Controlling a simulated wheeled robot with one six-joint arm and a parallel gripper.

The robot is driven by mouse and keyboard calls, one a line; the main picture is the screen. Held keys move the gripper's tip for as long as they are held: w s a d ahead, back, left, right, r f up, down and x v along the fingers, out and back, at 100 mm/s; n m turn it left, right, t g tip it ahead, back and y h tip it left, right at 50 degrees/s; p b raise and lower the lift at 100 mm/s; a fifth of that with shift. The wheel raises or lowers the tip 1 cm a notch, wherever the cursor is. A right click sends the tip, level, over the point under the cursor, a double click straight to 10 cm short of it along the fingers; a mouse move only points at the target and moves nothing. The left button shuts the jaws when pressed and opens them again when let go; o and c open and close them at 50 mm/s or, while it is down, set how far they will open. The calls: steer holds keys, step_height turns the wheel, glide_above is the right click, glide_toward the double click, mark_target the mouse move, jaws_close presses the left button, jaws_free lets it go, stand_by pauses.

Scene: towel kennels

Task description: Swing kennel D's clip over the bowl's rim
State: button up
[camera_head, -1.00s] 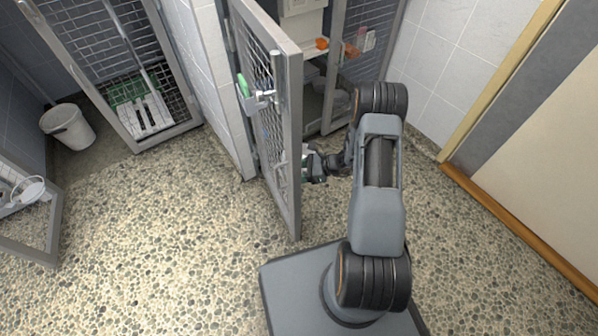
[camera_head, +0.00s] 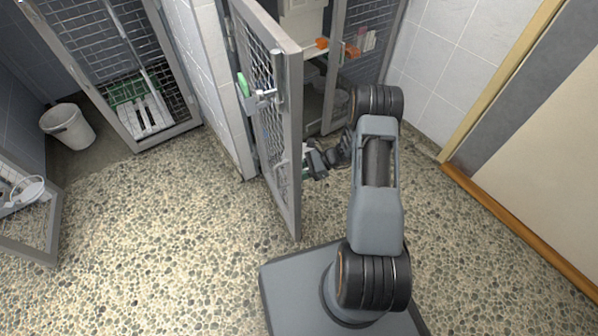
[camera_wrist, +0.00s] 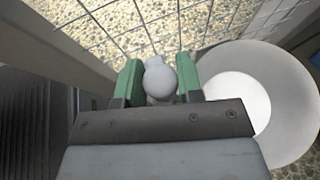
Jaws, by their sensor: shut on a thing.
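My gripper (camera_wrist: 159,78) has green fingertips and is shut on a pale grey rounded knob, which looks like the clip (camera_wrist: 160,82), in front of the wire mesh. In the wrist view a pale round bowl (camera_wrist: 297,100) is just right of the fingers. Its left rim is partly hidden behind the right finger and gripper body. The clip's knob appears left of the rim; I cannot tell whether any of it lies over the rim. In the head view my gripper (camera_head: 312,163) is at the right side of the open mesh door (camera_head: 292,120); clip and bowl are unclear there.
Another kennel (camera_head: 190,75) with a white slatted board stands at the back left, beside a white bucket (camera_head: 68,128). The speckled floor (camera_head: 170,240) is clear. A tiled wall (camera_head: 455,60) is at right.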

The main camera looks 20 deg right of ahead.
steer(key=n+g, duration=0.3)
steer(key=g, duration=0.1)
steer(key=shift+f+n+b, duration=0.15)
steer(key=shift+n+b, duration=0.25)
steer(key=n+g+h+b, duration=0.1)
steer(key=n+g+h, duration=0.1)
steer(key=n+g, duration=0.2)
steer(key=shift+n+g, duration=0.3)
steer(key=shift+g, duration=0.4)
steer(key=n+g+h+b, duration=0.1)
steer(key=n+g+h, duration=0.1)
steer(key=n+h, duration=0.1)
steer(key=shift+g+b, duration=0.3)
steer(key=shift+g, duration=0.1)
steer(key=shift+n+g+h+b, duration=0.4)
steer(key=shift+n+g+h, duration=0.6)
steer(key=shift+n+h, duration=0.9)
steer(key=o, duration=0.9)
